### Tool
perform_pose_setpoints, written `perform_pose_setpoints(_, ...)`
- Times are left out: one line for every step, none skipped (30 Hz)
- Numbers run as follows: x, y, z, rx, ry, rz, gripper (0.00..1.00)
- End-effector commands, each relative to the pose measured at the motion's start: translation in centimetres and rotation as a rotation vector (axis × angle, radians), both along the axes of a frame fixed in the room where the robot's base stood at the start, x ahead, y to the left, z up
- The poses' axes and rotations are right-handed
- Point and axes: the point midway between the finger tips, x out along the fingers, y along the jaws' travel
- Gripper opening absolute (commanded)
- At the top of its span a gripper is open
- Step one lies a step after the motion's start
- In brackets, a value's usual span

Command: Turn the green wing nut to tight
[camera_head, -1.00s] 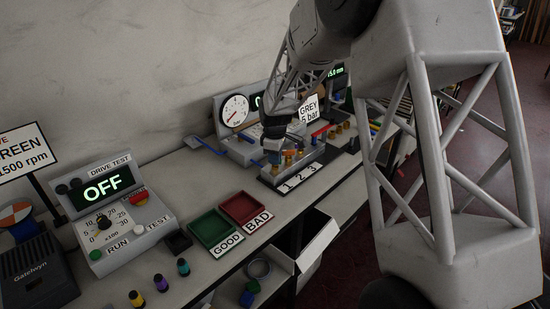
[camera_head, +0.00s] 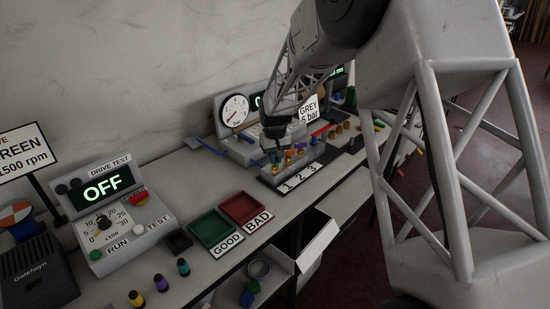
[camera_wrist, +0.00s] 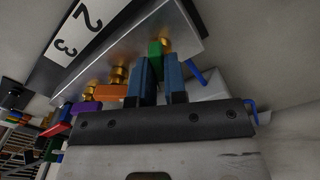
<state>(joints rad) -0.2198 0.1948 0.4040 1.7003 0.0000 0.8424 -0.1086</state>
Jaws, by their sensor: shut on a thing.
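The green wing nut (camera_wrist: 155,49) sits at a brass stud on the numbered block. In the wrist view my gripper (camera_wrist: 157,66) has its two blue fingers on either side of the green nut, shut on it. The fingers hide part of the nut. In the head view my gripper (camera_head: 278,155) is at the left end of the metal block (camera_head: 272,180) labelled 1, 2, 3. An orange wing nut (camera_wrist: 110,92) and a purple wing nut (camera_wrist: 84,108) are on the other studs, beside my fingers.
A pressure gauge (camera_head: 234,111) and its box stand behind the block. A green GOOD tray (camera_head: 209,228) and a red BAD tray (camera_head: 243,209) lie to the left in front. More brass fittings (camera_head: 338,129) stand close to the right. A blue bar (camera_wrist: 196,76) is near my fingers.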

Motion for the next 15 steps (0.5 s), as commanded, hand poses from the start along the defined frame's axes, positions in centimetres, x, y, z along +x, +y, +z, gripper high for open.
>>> perform_pose_setpoints(0.02,-0.03,0.11,0.000,-0.001,-0.043,0.00)
perform_pose_setpoints(0.02,-0.03,0.11,0.000,-0.001,-0.072,0.00)
perform_pose_setpoints(0.02,-0.03,0.11,0.000,-0.001,-0.110,0.00)
perform_pose_setpoints(0.02,-0.03,0.12,0.000,-0.001,-0.138,0.00)
perform_pose_setpoints(0.02,-0.03,0.12,0.000,-0.001,-0.167,0.00)
perform_pose_setpoints(0.01,-0.03,0.11,0.000,-0.001,-0.205,0.00)
perform_pose_setpoints(0.00,-0.03,0.11,0.000,-0.001,-0.233,0.00)
perform_pose_setpoints(0.00,-0.03,0.11,0.000,-0.001,-0.262,0.00)
perform_pose_setpoints(-0.01,-0.03,0.10,0.000,0.000,-0.299,0.00)
perform_pose_setpoints(-0.01,-0.03,0.10,0.000,0.000,-0.328,0.00)
perform_pose_setpoints(-0.01,-0.03,0.10,0.000,0.000,-0.357,0.00)
perform_pose_setpoints(-0.01,-0.03,0.10,0.000,0.000,-0.394,0.00)
perform_pose_setpoints(-0.01,-0.03,0.11,0.000,0.000,-0.423,0.00)
perform_pose_setpoints(-0.01,-0.03,0.12,0.000,-0.001,-0.452,0.00)
perform_pose_setpoints(0.00,-0.03,0.14,0.000,-0.001,-0.489,0.00)
